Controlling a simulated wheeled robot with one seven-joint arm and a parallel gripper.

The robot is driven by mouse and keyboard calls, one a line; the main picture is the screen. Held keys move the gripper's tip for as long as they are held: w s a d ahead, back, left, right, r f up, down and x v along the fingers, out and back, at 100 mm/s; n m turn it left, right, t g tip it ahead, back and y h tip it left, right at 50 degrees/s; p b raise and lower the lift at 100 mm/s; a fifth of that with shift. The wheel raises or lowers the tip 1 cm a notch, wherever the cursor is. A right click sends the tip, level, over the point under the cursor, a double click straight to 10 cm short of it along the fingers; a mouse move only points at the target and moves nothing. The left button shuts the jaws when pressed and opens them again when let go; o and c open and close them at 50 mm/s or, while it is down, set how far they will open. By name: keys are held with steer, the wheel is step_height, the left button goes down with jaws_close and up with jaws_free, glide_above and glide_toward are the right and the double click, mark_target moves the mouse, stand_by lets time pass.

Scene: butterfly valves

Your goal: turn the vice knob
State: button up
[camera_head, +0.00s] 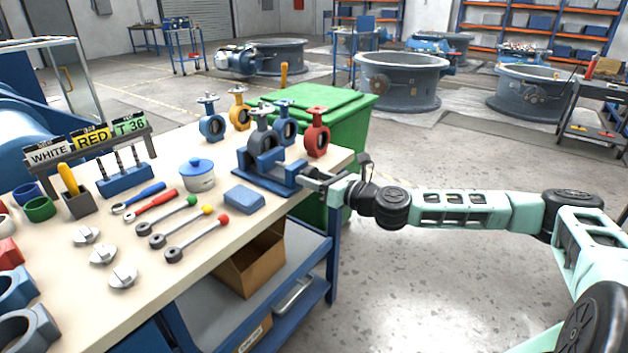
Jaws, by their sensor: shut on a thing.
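The blue vice (262,182) stands at the right end of the workbench, near its edge. A grey butterfly valve (262,138) sits upright in the vice. My gripper (312,178) reaches in from the right, level with the vice's right end. It is shut on the vice knob, which is mostly hidden by the fingers, so I cannot tell the knob's angle.
Blue, yellow and red valves (317,140) stand behind the vice. A blue block (244,197), a lidded pot (197,178) and several tools lie to the left on the workbench (150,295). A green bin (335,103) stands close behind. Open floor lies to the right.

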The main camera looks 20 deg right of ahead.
steer(key=shift+m, duration=0.3)
stand_by(0.4)
steer(key=o, duration=1)
steer(key=shift+s+d, duration=0.1)
steer(key=v, duration=1.7)
steer(key=shift+b, duration=0.35)
